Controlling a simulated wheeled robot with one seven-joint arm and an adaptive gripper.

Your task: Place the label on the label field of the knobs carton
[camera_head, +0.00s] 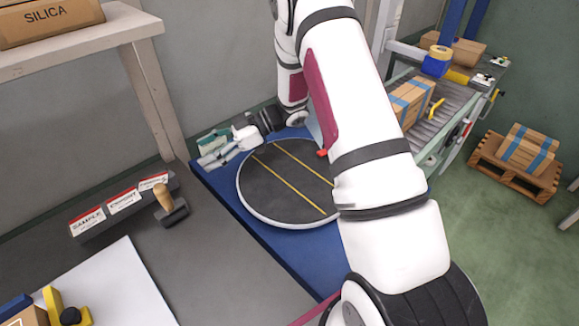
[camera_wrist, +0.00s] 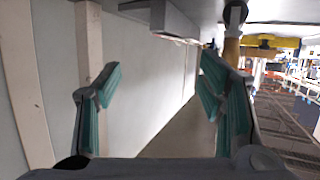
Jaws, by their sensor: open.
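My gripper (camera_head: 212,148) reaches past the far left rim of the round turntable, over the edge of the blue base. In the wrist view its two teal-padded fingers (camera_wrist: 160,68) stand wide apart with nothing between them. I cannot pick out the label in either view. No carton in view can be read as the knobs carton. A carton (camera_head: 28,317) is cut off at the bottom left corner, and its writing does not show.
The dark turntable (camera_head: 270,195) with yellow lines is bare where visible; my arm hides its right side. A wooden-handled stamp (camera_head: 170,205) stands by a SAMPLE/EXPORT rack (camera_head: 122,207). A SILICA carton (camera_head: 45,22) sits on a shelf. A conveyor (camera_head: 440,115) and pallet (camera_head: 515,170) are right.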

